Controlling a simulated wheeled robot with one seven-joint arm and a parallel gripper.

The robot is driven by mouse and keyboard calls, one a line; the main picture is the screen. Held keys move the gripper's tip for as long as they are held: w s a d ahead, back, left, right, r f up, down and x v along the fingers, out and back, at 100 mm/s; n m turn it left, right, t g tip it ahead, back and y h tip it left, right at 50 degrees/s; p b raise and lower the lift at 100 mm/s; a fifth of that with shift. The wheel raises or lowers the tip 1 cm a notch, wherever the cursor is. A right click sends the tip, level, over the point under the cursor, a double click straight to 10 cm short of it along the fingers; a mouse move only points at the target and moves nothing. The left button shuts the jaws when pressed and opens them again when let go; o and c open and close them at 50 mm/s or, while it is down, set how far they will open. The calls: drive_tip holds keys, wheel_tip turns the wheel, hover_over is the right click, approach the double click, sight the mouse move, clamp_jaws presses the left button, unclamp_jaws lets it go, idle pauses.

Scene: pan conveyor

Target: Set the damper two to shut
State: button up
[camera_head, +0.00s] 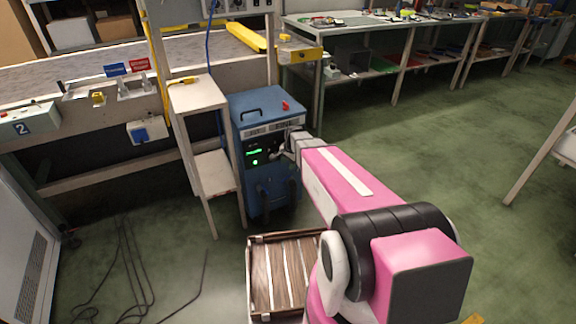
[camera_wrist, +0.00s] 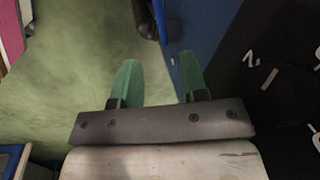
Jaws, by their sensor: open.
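The blue cabinet (camera_head: 265,105) stands beside the conveyor, with a dark front panel and lit green readouts. My gripper (camera_wrist: 160,62) is open and empty, its two green fingers spread apart. In the head view it is at the right part of the cabinet front, with the fingers hard to make out. In the wrist view, a blue edge (camera_wrist: 205,35) of the cabinet lies behind the right finger. A black panel with white marks and a dark round knob (camera_wrist: 288,80) is to the right of the fingers, apart from them. I cannot tell which control is damper two or its setting.
A small white stand (camera_head: 197,95) is just left of the cabinet. A wooden slatted crate (camera_head: 283,275) lies on the floor below my arm. A box marked 2 (camera_head: 28,120) sits on the conveyor's side. Green floor is open to the right.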

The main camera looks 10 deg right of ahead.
drive_tip(key=c, duration=0.4)
drive_tip(key=shift+s+d, duration=0.15)
drive_tip(key=shift+s, duration=0.2)
clamp_jaws()
drive_tip(key=s+d+r+t+y, duration=0.1)
drive_tip(key=s+d+t+y, duration=0.2)
drive_tip(key=s, duration=0.1)
approach(284, 179)
drive_tip(key=x, duration=0.7)
drive_tip(key=shift+f, duration=0.25)
